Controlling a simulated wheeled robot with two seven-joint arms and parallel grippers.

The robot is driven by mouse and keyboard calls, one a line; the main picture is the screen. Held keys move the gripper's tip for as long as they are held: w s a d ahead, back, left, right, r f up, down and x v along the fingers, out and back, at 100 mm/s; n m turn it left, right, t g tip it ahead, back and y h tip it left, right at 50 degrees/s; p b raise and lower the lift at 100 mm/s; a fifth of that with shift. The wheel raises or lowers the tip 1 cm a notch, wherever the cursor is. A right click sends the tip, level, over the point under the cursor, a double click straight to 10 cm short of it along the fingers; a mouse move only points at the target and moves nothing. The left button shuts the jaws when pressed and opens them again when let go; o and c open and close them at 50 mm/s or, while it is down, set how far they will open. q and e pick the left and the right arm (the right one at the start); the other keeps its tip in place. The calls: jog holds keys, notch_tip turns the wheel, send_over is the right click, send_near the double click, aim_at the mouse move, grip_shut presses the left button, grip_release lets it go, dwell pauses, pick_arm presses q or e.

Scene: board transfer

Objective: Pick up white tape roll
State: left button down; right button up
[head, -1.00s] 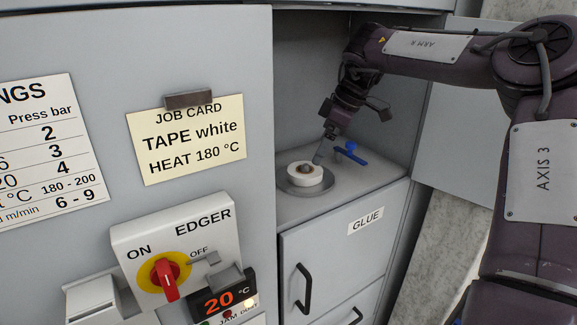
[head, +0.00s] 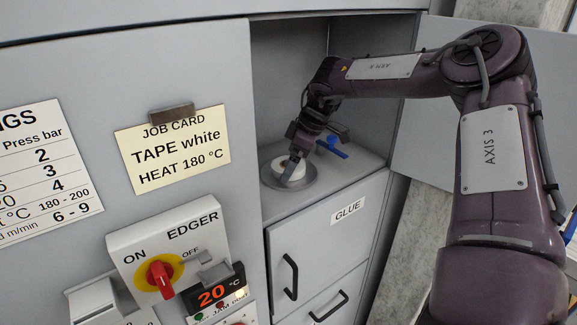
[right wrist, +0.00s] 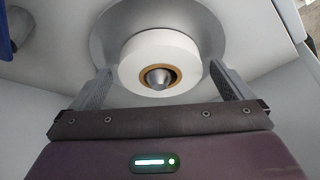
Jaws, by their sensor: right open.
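The white tape roll (head: 279,168) sits on a round grey plate (head: 267,181) in the open cabinet bay. In the right wrist view the roll (right wrist: 160,48) has a brown core around a metal spindle tip. My right gripper (head: 293,175) is at the roll and hides part of it in the head view. In the right wrist view its two fingers (right wrist: 162,77) are spread, one on each side of the roll's near part. Whether they touch it I cannot tell. My left gripper is not in view.
A blue handle (head: 333,147) is just right of the roll. The bay's side wall and the open door (head: 440,140) stand close to my right arm. The glue drawer (head: 320,235) is below. A job card (head: 172,150) reads TAPE white. The edger switch (head: 160,275) is at the lower left.

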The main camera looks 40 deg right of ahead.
jog(key=c, duration=1)
jog(key=shift+r, duration=0.1)
